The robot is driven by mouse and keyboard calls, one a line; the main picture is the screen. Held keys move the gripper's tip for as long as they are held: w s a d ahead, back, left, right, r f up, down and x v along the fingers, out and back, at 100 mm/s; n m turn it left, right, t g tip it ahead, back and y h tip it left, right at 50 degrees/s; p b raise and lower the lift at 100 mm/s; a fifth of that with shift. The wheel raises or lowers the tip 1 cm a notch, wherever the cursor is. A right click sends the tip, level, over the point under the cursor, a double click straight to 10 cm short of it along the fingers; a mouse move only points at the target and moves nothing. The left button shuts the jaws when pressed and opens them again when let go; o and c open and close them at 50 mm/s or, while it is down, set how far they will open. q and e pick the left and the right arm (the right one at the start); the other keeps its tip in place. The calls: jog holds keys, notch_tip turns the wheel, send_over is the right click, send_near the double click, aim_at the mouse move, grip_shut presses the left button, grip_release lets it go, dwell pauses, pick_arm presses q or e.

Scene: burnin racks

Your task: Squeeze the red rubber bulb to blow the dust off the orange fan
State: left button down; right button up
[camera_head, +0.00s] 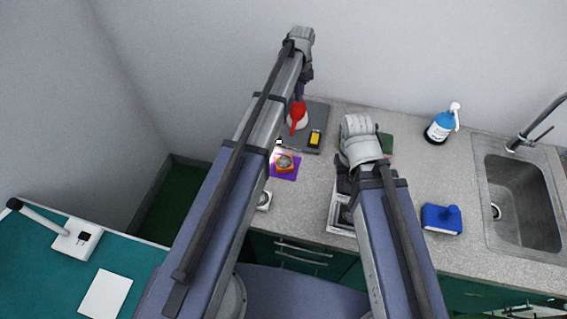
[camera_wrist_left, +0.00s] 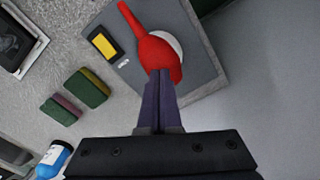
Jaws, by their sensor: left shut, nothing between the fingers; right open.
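The red rubber bulb (camera_head: 298,117) rests on a white round support on a grey plate at the back of the counter. It fills the top middle of the left wrist view (camera_wrist_left: 158,50), its nozzle toward the upper left. My left gripper (camera_head: 299,96) is shut, with its fingertips (camera_wrist_left: 160,78) right at the bulb's rounded end; whether they touch it I cannot tell. The orange fan (camera_head: 285,163) lies on a purple mat (camera_head: 285,174) in front of the bulb. My right gripper (camera_head: 342,186) is open, partly hidden by its arm, near a metal tray.
The grey plate (camera_wrist_left: 200,68) bears a yellow-faced block (camera_wrist_left: 103,44). Green sponges (camera_wrist_left: 88,88) lie beside it. A blue-and-white pump bottle (camera_head: 440,125), a blue container (camera_head: 441,219) and a sink (camera_head: 517,195) are at the right. The tray (camera_head: 338,229) stands at the counter's front.

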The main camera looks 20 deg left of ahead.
aim_at(298, 105)
pick_arm(q)
jog(key=shift+f, duration=0.2)
pick_arm(e)
jog(key=shift+f, duration=0.15)
pick_arm(q)
jog(key=shift+f+b, duration=1.6)
jog(key=shift+b, duration=0.15)
jog(key=shift+r+p, duration=1.85)
pick_arm(e)
jog(key=shift+r, duration=0.2)
pick_arm(q)
jog(key=shift+f, duration=0.15)
pick_arm(e)
jog(key=shift+f, duration=0.1)
pick_arm(q)
jog(key=shift+f+b, duration=1.7)
jog(key=shift+b, duration=0.15)
pick_arm(e)
jog(key=shift+f, duration=1.75)
pick_arm(q)
jog(key=shift+r+p, duration=1.8)
pick_arm(e)
jog(key=shift+r, duration=1.8)
